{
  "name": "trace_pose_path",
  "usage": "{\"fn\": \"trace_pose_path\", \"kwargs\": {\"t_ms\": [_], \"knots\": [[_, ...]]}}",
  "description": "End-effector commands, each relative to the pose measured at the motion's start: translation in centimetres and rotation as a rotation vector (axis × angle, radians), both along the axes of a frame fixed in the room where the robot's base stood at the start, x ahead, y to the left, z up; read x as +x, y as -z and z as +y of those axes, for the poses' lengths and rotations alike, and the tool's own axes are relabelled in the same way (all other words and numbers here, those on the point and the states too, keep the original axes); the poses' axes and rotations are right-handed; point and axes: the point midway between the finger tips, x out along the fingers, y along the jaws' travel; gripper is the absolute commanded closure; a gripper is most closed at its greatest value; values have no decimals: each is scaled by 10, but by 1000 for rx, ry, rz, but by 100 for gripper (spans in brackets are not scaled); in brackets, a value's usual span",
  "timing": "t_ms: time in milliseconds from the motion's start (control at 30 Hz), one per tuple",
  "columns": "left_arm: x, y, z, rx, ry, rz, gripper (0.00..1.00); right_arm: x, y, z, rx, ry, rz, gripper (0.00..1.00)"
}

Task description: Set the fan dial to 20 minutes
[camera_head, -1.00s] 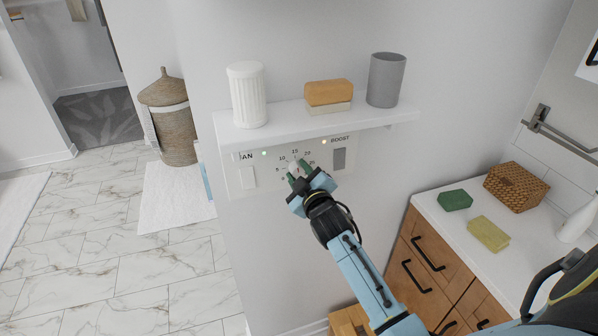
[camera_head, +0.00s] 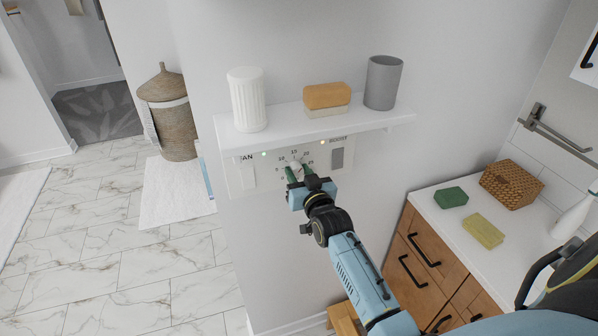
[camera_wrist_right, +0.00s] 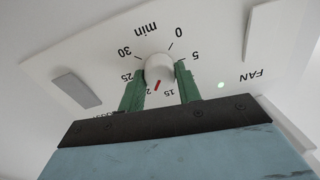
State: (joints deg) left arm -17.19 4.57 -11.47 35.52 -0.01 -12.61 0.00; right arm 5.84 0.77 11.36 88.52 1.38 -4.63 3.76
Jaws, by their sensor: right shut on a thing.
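The fan dial is a round white knob (camera_wrist_right: 159,68) on a white wall panel (camera_head: 264,174) under the shelf. My right gripper (camera_head: 298,172) is shut on the knob, with one green finger on each side, as the right wrist view (camera_wrist_right: 160,80) shows. In that view, the knob's red mark points between the 15 and the partly hidden 20. The 0, 5, 25 and 30 are readable; the 10 is hidden there by a finger. My left gripper is out of view.
The shelf (camera_head: 300,127) just above the dial holds a white ribbed cup (camera_head: 247,99), stacked soap-like blocks (camera_head: 327,96) and a grey cup (camera_head: 382,83). A fan switch (camera_head: 247,174) and a boost switch (camera_head: 337,159) flank the dial. A counter stands right.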

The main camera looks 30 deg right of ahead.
Motion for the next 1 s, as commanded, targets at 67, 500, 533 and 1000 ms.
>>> {"fn": "trace_pose_path", "kwargs": {"t_ms": [67,500,533,1000], "knots": [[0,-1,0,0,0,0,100,0,0,0,32,0,-6,89],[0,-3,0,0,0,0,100,0,1,0,100,0,-23,89],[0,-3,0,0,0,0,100,0,1,0,101,0,-23,89],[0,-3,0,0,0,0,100,0,1,0,99,0,-23,45]]}}
